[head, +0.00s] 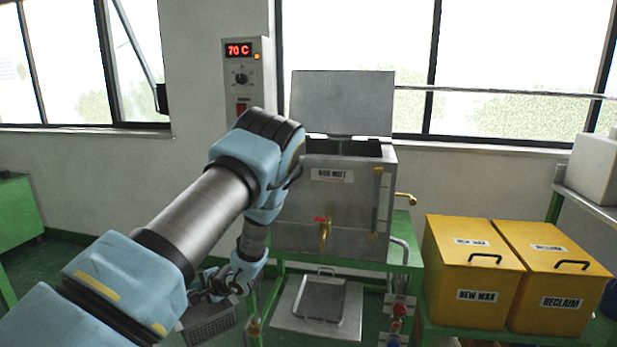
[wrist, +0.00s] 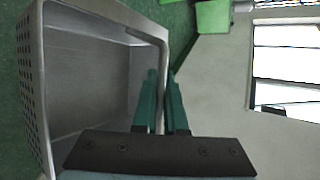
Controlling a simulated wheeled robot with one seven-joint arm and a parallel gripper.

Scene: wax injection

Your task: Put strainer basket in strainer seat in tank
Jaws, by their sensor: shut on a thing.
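The strainer basket (head: 210,324) is a grey perforated metal box, low at the left of the tank in the head view. In the wrist view the basket (wrist: 35,100) fills the left side, its open inside facing the camera. The steel tank (head: 295,215) stands on a green stand, right of and higher than the basket. Its lid (head: 342,102) is raised at the back. The strainer seat inside cannot be made out.
A brass tap (head: 325,234) projects from the tank's front. A metal tray (head: 287,318) with a handled plate (head: 322,300) lies below. Yellow NEW WAX (head: 470,265) and RECLAIM (head: 550,280) bins stand at right. A control box reading 70 C (head: 241,75) is on the wall.

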